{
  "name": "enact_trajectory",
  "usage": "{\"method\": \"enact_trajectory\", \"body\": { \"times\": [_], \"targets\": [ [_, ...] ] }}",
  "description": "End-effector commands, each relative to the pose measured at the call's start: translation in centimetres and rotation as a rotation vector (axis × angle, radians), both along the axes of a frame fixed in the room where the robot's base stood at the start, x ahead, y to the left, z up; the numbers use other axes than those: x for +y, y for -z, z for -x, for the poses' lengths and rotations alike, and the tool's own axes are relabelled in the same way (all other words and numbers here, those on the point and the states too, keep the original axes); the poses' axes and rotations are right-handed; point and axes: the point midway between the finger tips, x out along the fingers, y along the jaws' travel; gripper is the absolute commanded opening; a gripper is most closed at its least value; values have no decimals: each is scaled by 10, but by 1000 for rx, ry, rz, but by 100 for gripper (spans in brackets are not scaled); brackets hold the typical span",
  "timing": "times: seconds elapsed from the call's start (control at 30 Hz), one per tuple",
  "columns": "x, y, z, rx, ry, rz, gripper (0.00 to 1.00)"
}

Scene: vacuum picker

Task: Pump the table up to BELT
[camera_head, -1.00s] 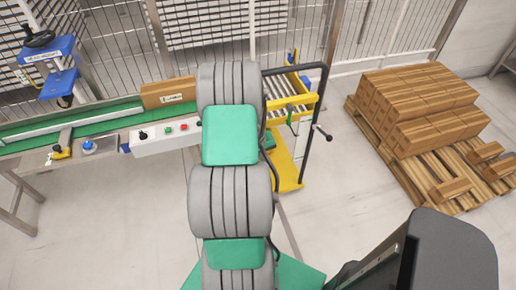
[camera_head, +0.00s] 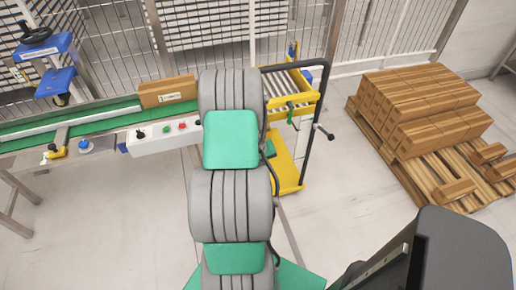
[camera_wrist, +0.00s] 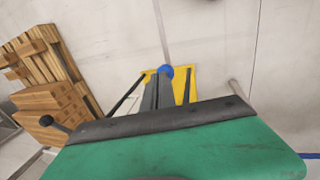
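The table is a yellow lift cart with a roller top (camera_head: 290,88) and a dark upright handle frame (camera_head: 318,100), beside the conveyor's right end. Its yellow base (camera_head: 288,165) stands on the floor. A short dark lever with a round knob (camera_head: 328,135) sticks out at the right of the handle. My arm covers the cart's left side in the head view. In the wrist view yellow parts (camera_wrist: 185,82) show beyond a large green panel with a dark edge, which I cannot identify. I cannot make out my gripper's fingers or any contact with the cart.
A green conveyor (camera_head: 85,130) with a white button box (camera_head: 165,135) and a carton (camera_head: 167,91) stands at left. A loaded wooden pallet (camera_head: 400,160) is at right, with clear floor between it and the cart. Wire fencing (camera_head: 390,30) closes the back.

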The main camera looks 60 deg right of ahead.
Motion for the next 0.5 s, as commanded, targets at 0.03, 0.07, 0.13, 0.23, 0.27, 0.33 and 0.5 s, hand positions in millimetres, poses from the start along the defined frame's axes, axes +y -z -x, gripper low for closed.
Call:
{"method": "enact_trajectory", "body": {
  "times": [0.03, 0.07, 0.13, 0.23, 0.27, 0.33, 0.5],
  "targets": [
    [1, 0, 1, 1, 0, -1, 0],
    [1, 0, 1, 2, 1, -2, 0],
    [1, 0, 1, 2, 1, -2, 0],
    [1, 2, 1, 2, 1, -2, 0],
    [1, 3, 1, 2, 1, -2, 0],
    [1, 9, 1, 2, 1, -3, 0],
    [0, 26, 0, 2, 1, -2, 0]
  ]
}}
